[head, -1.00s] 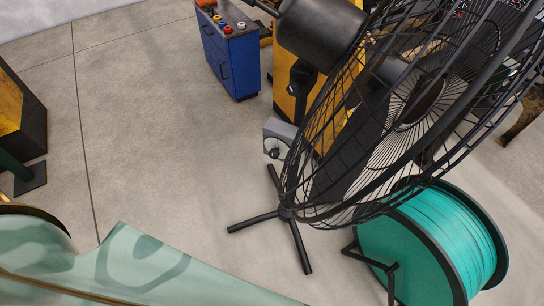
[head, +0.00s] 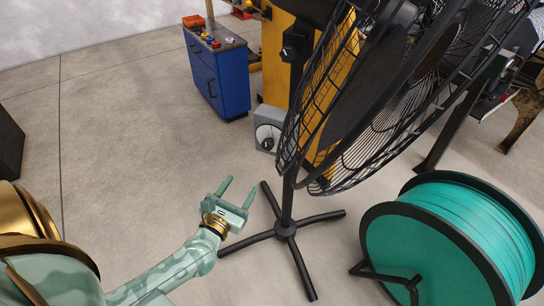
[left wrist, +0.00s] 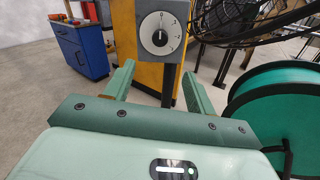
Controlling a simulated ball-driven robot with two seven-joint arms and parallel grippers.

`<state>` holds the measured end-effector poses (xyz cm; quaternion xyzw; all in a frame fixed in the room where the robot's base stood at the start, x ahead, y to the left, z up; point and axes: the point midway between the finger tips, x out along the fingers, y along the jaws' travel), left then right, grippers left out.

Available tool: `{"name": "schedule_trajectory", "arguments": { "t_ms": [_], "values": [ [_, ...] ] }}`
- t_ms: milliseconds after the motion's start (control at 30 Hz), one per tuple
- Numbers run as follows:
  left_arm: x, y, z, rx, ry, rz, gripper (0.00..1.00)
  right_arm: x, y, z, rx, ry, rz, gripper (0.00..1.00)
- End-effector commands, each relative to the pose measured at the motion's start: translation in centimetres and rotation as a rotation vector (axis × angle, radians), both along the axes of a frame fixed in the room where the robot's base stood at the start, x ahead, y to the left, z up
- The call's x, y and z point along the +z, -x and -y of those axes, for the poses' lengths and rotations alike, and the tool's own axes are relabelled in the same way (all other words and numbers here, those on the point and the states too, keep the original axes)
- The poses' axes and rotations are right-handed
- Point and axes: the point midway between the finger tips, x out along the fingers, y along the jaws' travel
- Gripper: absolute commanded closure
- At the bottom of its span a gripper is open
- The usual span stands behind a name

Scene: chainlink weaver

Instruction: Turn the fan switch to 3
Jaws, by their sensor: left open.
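The fan switch is a grey box with a round white dial (head: 267,137) and a dark knob, fixed beside the fan's pole in the head view. My left gripper (head: 238,187) is open and empty, below and left of the switch. In the left wrist view its two fingers (left wrist: 157,85) point toward the box, apart from it. My right gripper is not in view.
A teal cable spool (head: 450,240) stands right of the fan base. A blue cabinet (head: 217,72) with coloured buttons is behind, left of a yellow machine (head: 279,60).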

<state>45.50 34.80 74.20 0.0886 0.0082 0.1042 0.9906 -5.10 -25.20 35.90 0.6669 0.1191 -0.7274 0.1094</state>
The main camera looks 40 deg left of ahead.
Motion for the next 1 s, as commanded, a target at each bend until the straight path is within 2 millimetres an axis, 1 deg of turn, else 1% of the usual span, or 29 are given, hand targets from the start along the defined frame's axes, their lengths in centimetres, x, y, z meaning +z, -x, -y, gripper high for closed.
{"name": "schedule_trajectory", "arguments": {
  "t_ms": [33, 67, 167, 267, 400, 500, 600, 700, 833, 1000],
  "values": [
    [0.0, -0.2, -0.1, 0.001, 0.018, 0.005, 0.45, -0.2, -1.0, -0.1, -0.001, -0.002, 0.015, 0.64],
    [0.0, -0.4, -0.1, 0.001, 0.024, 0.006, 0.45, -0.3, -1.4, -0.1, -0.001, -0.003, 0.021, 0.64],
    [-0.1, -1.7, -0.3, 0.001, 0.027, 0.007, 0.45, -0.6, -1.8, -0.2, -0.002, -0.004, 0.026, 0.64],
    [-0.2, -3.7, -0.7, 0.001, 0.026, 0.007, 0.45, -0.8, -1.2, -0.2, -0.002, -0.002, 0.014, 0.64],
    [-0.3, -7.3, -1.5, 0.0, 0.025, 0.005, 0.45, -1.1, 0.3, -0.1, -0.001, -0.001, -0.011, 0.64],
    [-0.4, -9.8, -2.0, 0.0, 0.024, 0.004, 0.45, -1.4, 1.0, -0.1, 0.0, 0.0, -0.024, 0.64],
    [-0.4, -12.0, -2.5, -0.001, 0.023, 0.003, 0.45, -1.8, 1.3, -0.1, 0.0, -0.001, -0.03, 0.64],
    [-0.4, -13.8, -2.8, -0.002, 0.022, 0.002, 0.45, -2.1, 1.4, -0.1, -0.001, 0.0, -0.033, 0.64],
    [-0.4, -15.2, -3.1, -0.002, 0.021, 0.001, 0.45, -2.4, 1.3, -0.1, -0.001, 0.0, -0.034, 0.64],
    [-0.2, -15.9, -3.3, -0.001, 0.021, 0.001, 0.45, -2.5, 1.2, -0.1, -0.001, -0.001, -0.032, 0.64]
  ]
}}
